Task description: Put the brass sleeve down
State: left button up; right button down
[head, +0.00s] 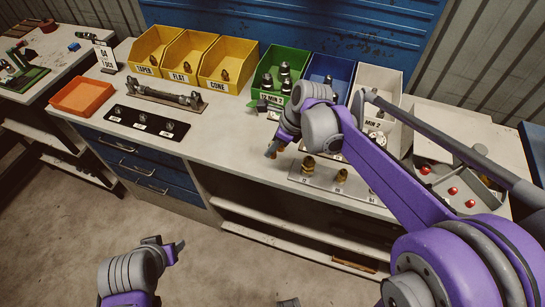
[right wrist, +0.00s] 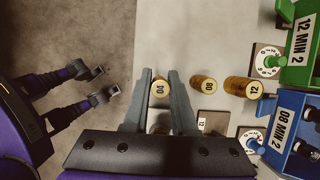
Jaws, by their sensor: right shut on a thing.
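My right gripper (right wrist: 160,76) is shut on a brass sleeve (right wrist: 161,92) whose end reads 04. The sleeve is upright between the fingers, close to the bench's front edge; I cannot tell whether it touches the bench. Two more brass sleeves stand beyond it, marked 08 (right wrist: 203,86) and 12 (right wrist: 241,88). In the head view the right gripper (head: 273,149) is over the front of the bench, and the arm hides most of what it holds. My left gripper (head: 168,249) is open and empty, low in front of the bench.
A grey plate (head: 325,182) with brass pieces is to the right of the right gripper. Green (head: 284,62) and blue (head: 329,72) bins stand behind. Yellow bins (head: 188,58), an orange tray (head: 82,97) and a black strip (head: 145,126) lie left. Bare bench lies between strip and gripper.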

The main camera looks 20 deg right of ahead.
aim_at(276, 154)
jog(key=shift+f, duration=2.75)
jog(key=shift+f, duration=0.2)
jog(key=c, duration=0.7)
grip_release()
jog(key=shift+r, duration=0.2)
jog(key=v, duration=1.1)
jog(key=s+f+n+t+h, duration=0.1)
jog(key=s+f+n, duration=0.1)
jog(key=s+n, duration=0.3)
jog(key=s+d+f+n+t+h, duration=0.1)
jog(key=s+f+n, duration=0.2)
jog(key=s+n, duration=0.3)
jog(key=s+f+n+t+h, duration=0.1)
jog(key=s+f+n, duration=0.2)
jog(key=n, duration=1)
jog(key=shift+s+d+n+h, duration=0.15)
jog(key=shift+s+n+h, duration=0.25)
jog(key=shift+s, duration=1.35)
